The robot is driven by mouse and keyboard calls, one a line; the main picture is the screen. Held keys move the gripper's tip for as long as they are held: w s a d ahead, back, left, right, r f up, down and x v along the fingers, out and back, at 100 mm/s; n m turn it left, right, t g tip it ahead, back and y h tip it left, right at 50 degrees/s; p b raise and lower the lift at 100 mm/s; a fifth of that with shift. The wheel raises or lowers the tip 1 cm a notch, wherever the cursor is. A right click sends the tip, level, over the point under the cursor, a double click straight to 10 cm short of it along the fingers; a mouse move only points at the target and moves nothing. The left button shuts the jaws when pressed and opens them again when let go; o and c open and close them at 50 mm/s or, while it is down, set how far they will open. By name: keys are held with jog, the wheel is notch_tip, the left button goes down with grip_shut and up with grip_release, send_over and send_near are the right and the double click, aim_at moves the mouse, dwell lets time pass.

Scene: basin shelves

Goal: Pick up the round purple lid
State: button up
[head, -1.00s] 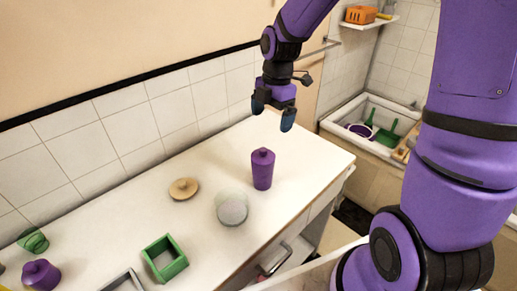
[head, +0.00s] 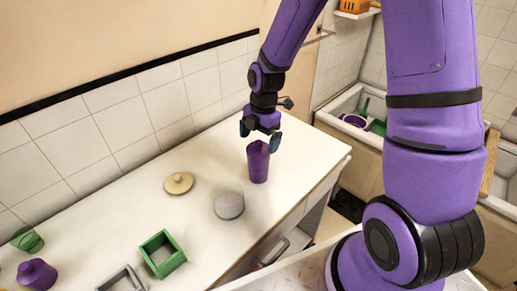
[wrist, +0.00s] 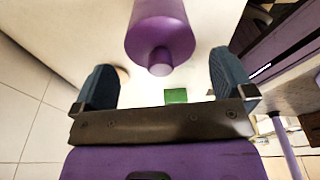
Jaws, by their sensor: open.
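A tall purple canister (head: 258,168) stands upright on the white counter. In the head view my gripper partly hides the lid. My gripper (head: 260,135) is open and empty, pointing down just above the canister top. In the wrist view its two dark fingers (wrist: 163,78) are spread on either side, with the knob between them in the picture. I cannot tell whether the fingers reach down to the lid's height.
A beige lid (head: 178,183), a clear round container (head: 228,205), a green square frame (head: 162,254) and a grey tray (head: 122,281) lie on the counter (head: 205,160). A second purple jar (head: 36,274) and a green cup (head: 27,240) stand at left. A basin (head: 352,112) is at right.

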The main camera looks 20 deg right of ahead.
jog(key=shift+s+a+f, duration=0.1)
jog(key=shift+f, duration=0.8)
jog(key=c, duration=0.9)
jog(key=shift+o, duration=0.2)
jog(key=shift+r, duration=0.1)
